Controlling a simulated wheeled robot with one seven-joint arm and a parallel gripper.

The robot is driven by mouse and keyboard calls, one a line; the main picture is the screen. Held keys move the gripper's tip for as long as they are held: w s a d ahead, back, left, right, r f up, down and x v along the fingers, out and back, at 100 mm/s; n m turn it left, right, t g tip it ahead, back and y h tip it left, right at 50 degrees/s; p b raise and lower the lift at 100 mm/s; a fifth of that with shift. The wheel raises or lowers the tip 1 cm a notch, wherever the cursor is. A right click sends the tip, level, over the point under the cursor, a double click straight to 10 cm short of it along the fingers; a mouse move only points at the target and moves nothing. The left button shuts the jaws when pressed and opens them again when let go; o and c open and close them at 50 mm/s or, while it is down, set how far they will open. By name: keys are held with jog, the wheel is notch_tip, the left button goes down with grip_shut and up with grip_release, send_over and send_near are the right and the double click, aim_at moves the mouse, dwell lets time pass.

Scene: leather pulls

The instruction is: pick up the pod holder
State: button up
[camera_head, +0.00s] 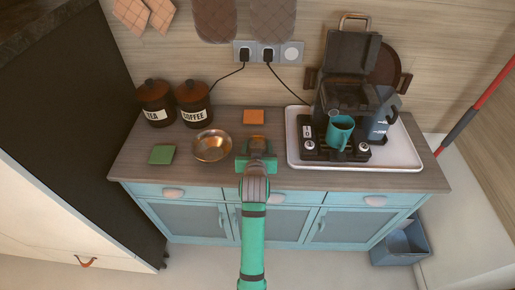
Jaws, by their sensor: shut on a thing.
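My gripper (257,150) reaches over the front middle of the counter, its fingers pointing away from me. It is shut on a small brownish thing, which I take to be the pod holder (257,142). Most of it is hidden by the fingers, and I cannot tell whether it touches the counter.
A copper bowl (211,146) stands close left of my gripper, with a green square (162,154) beyond it. An orange block (253,116) lies behind. At right, a white tray (405,152) bears the coffee machine (350,95) and a teal mug (340,131). Dark canisters (194,103) stand back left.

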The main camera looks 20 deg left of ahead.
jog(key=s+r, duration=0.1)
jog(key=r, duration=0.1)
jog(key=s+r, duration=0.2)
jog(key=r, duration=0.1)
jog(key=s+d+r, duration=0.1)
jog(key=s+r, duration=0.1)
jog(key=r, duration=0.1)
jog(key=shift+d+r, duration=0.1)
jog(key=shift+r, duration=0.05)
jog(key=a+v, duration=0.1)
jog(key=v, duration=0.8)
jog(key=shift+s, duration=0.5)
